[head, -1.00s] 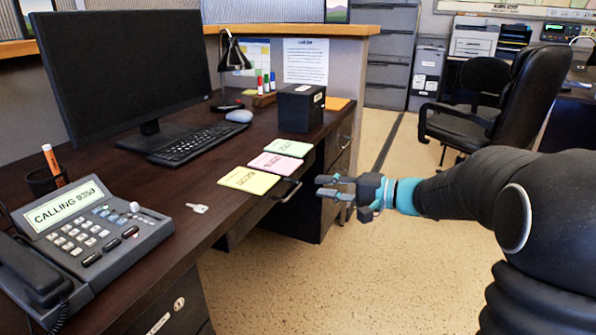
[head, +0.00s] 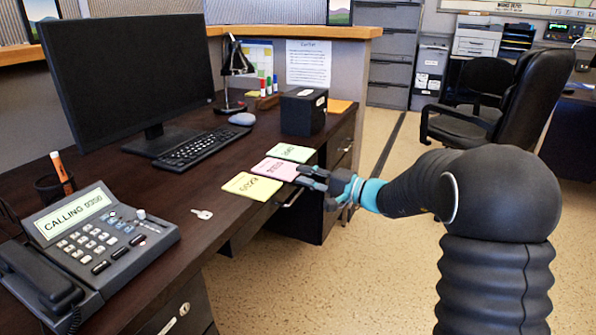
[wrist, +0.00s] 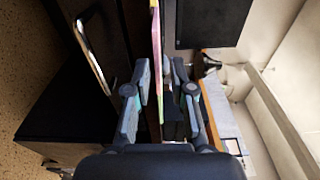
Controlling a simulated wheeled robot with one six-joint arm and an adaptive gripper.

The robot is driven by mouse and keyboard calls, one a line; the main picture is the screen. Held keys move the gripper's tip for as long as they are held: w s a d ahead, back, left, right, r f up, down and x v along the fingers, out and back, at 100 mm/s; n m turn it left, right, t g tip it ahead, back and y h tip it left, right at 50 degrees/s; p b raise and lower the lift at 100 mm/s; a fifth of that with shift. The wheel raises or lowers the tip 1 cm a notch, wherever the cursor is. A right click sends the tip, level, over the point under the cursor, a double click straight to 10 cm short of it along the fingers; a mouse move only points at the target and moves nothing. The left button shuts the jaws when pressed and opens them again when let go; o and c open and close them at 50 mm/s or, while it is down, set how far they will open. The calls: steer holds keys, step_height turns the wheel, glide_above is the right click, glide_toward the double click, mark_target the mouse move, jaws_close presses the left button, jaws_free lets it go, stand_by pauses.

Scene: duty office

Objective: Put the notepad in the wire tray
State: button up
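Three flat coloured pads with writing lie in a row at the desk's front edge: yellow (head: 251,186), pink (head: 276,169) and green (head: 290,152). I cannot tell which of them is the notepad. My gripper (head: 309,180) is at the desk edge beside the pink pad, turned sideways. In the wrist view my gripper (wrist: 160,75) is open, its fingers on either side of a thin pink-and-yellow pad edge (wrist: 156,50), with gaps showing. I make out no wire tray for certain; dark stacked trays (head: 516,40) stand far back beside a printer.
A dark desk (head: 222,232) holds a phone (head: 95,235), key (head: 202,214), keyboard (head: 197,148), monitor (head: 135,80) and black box (head: 303,112). A drawer handle (wrist: 92,50) sits near my gripper. A black chair (head: 500,110) stands right; floor between is open.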

steer(key=shift+b+x, duration=0.5)
steer(key=shift+x, duration=0.55)
steer(key=shift+f, duration=0.1)
jaws_close()
step_height(320, 180, up, 2)
steer(key=shift+r+p, duration=0.25)
steer(key=shift+p, duration=0.05)
steer(key=shift+s+d, duration=0.1)
steer(key=s+d+r+b, duration=0.1)
steer(key=s+d+r, duration=0.1)
steer(key=d, duration=0.4)
steer(key=s+d+r+b, duration=0.1)
steer(key=s+d+r, duration=0.2)
steer(key=d, duration=0.3)
steer(key=shift+s+d, duration=0.25)
steer(key=shift+s, duration=0.2)
